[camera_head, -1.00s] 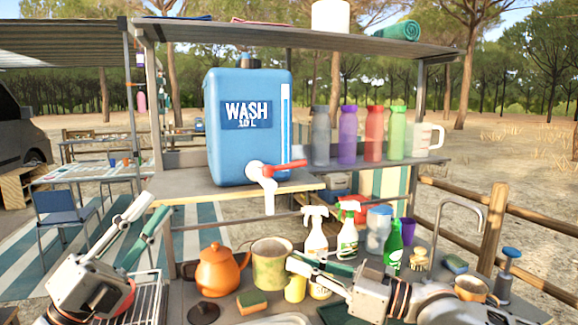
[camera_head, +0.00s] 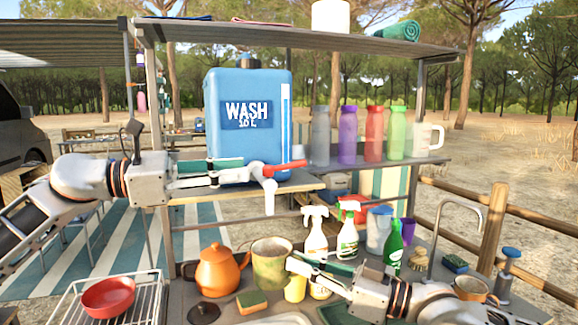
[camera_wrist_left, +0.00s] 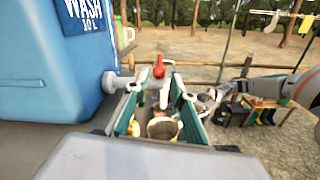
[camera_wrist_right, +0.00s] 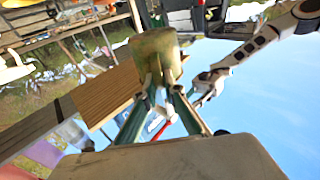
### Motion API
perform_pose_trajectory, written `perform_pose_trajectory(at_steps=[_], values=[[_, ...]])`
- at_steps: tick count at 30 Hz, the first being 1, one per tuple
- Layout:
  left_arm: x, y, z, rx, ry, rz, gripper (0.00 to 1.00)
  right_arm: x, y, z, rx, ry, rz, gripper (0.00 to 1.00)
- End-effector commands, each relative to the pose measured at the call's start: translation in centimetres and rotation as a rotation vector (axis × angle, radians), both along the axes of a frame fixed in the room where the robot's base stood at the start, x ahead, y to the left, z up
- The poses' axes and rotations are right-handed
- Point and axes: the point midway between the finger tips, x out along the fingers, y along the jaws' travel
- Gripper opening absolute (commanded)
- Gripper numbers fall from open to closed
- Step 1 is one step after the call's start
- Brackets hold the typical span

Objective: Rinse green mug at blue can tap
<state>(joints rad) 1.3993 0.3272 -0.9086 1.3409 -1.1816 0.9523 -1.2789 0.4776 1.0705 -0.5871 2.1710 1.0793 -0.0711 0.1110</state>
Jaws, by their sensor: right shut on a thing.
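The green mug (camera_head: 270,266), a worn pale-green cup, is upright below and in front of the tap. My right gripper (camera_head: 291,262) is shut on it from its right side; the right wrist view also shows the mug (camera_wrist_right: 155,52) at the fingertips. I cannot tell whether its base touches the counter. The blue can (camera_head: 247,105), marked WASH, stands on the shelf. Its white tap (camera_head: 268,190) has a red lever (camera_head: 288,166) pointing right. My left gripper (camera_head: 243,171) is open beside the tap, its fingers apart with the lever (camera_wrist_left: 158,68) beyond them.
An orange teapot (camera_head: 218,272), a sponge (camera_head: 252,303) and a small yellow cup (camera_head: 295,288) crowd around the mug. Spray bottles (camera_head: 316,232) stand behind. A red bowl (camera_head: 108,297) sits in the wire rack (camera_head: 75,308). Coloured bottles (camera_head: 373,134) line the shelf right of the can.

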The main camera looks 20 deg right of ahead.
Motion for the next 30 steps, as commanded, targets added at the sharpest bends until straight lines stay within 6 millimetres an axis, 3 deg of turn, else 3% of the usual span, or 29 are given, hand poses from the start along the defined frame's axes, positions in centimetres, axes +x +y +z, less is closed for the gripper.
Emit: perform_pose_trajectory(at_steps=[18, 30], values=[[0.5, -10.1, 0.0, 0.0, 0.001, -0.001, 0.25, 0.0, 0.0, 0.1, 0.001, -0.001, 0.0, 0.0], [0.7, -11.6, 0.0, 0.0, 0.0, 0.001, 0.25, 0.0, 0.0, 0.1, 0.001, -0.001, 0.0, 0.0]])
